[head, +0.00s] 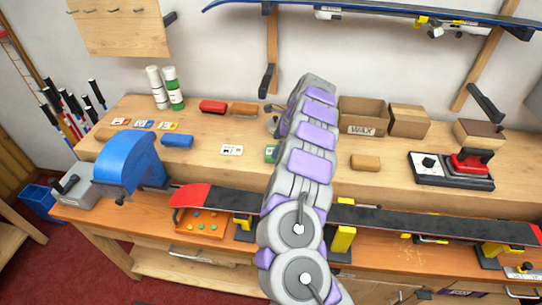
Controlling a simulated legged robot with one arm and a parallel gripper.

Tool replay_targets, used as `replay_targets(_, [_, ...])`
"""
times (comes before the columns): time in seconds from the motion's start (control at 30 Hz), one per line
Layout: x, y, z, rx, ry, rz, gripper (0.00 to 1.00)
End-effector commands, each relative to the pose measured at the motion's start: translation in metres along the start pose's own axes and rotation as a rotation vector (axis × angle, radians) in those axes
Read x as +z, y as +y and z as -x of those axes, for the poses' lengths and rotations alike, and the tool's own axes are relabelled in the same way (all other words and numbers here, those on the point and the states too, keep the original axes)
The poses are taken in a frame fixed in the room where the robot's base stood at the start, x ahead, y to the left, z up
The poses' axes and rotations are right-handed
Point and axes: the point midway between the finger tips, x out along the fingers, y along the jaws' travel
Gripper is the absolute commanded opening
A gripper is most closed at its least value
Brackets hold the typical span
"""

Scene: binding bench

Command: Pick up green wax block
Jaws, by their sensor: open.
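The green wax block (269,153) is on the wooden bench top, just left of my arm. Only its left part shows; my arm hides the rest. My arm reaches up across the middle of the bench. My gripper (272,122) shows only in part at the left of the arm's far end, beyond the green block and apart from it in the picture. It is open, and I see nothing held in it.
Red (213,106) and brown (244,109) blocks lie behind. A WAX box (362,130) and tan block (365,162) are right. A ski (430,220) crosses in front.

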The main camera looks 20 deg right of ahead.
Motion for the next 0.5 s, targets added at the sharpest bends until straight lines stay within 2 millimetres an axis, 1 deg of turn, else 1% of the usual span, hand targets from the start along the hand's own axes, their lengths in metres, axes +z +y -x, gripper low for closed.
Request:
replay_targets(0.03, [0.001,0.002,-0.011,0.003,0.000,0.001,1.00])
replay_targets(0.2, [0.002,0.002,-0.035,0.002,0.001,-0.001,1.00])
replay_targets(0.3, [0.002,0.003,-0.041,0.001,0.001,0.000,1.00])
replay_targets(0.5, [0.003,0.003,-0.040,0.000,0.001,0.000,0.99])
